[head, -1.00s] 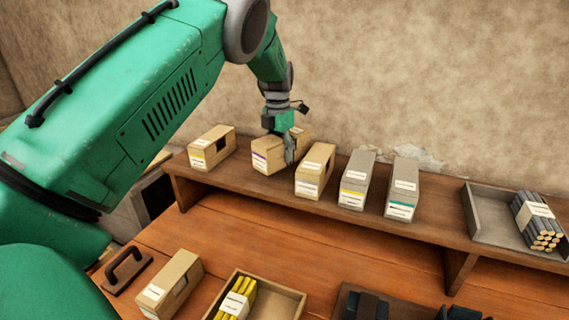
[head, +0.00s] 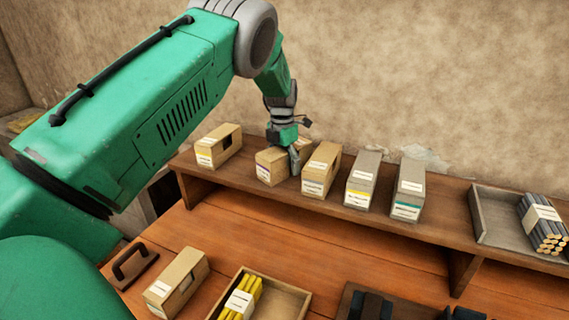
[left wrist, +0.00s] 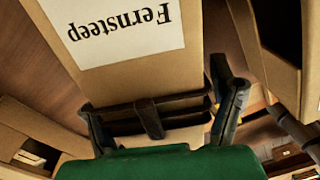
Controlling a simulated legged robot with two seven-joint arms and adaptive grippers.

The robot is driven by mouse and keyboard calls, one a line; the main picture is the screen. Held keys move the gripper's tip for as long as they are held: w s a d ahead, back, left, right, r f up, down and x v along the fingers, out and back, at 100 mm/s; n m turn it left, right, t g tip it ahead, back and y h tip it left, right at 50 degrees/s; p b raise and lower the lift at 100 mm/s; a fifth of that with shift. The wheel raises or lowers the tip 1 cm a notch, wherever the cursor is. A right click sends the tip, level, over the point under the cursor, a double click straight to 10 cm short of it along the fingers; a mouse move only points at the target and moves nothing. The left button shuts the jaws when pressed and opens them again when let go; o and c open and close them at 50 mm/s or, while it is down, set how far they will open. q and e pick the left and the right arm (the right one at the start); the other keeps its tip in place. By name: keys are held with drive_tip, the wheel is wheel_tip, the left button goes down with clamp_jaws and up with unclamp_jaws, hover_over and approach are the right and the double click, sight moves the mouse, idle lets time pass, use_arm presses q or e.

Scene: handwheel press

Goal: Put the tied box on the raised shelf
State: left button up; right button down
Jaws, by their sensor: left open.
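The tied box (head: 268,168) is a tan carton on the raised shelf (head: 232,183), second from the left in the row of boxes. In the left wrist view it is close up (left wrist: 135,75), with a white "Fernsteep" label and dark bands across it. My left gripper (head: 293,160) is at the box's right end, pointing down. Its dark fingers (left wrist: 165,115) stand either side of the box and are open. The gripper hides part of the box, and contact cannot be told. My right gripper is not in view.
A tan box (head: 218,150) stands to the left, another (head: 320,175) close to the right, then two grey boxes (head: 363,180). A grey tray (head: 490,222) with bundled rods is further right. Below are another tan box (head: 178,283) and a wooden tray (head: 285,292).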

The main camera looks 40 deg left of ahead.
use_arm(q)
drive_tip(key=r+b, duration=0.1)
drive_tip(key=r, duration=1.1)
drive_tip(key=shift+a+b, duration=0.2)
drive_tip(key=shift+b, duration=0.1)
drive_tip(key=shift+a, duration=0.15)
drive_tip(key=shift+a+f, duration=0.1)
drive_tip(key=shift+a, duration=0.15)
drive_tip(key=shift+d, duration=0.2)
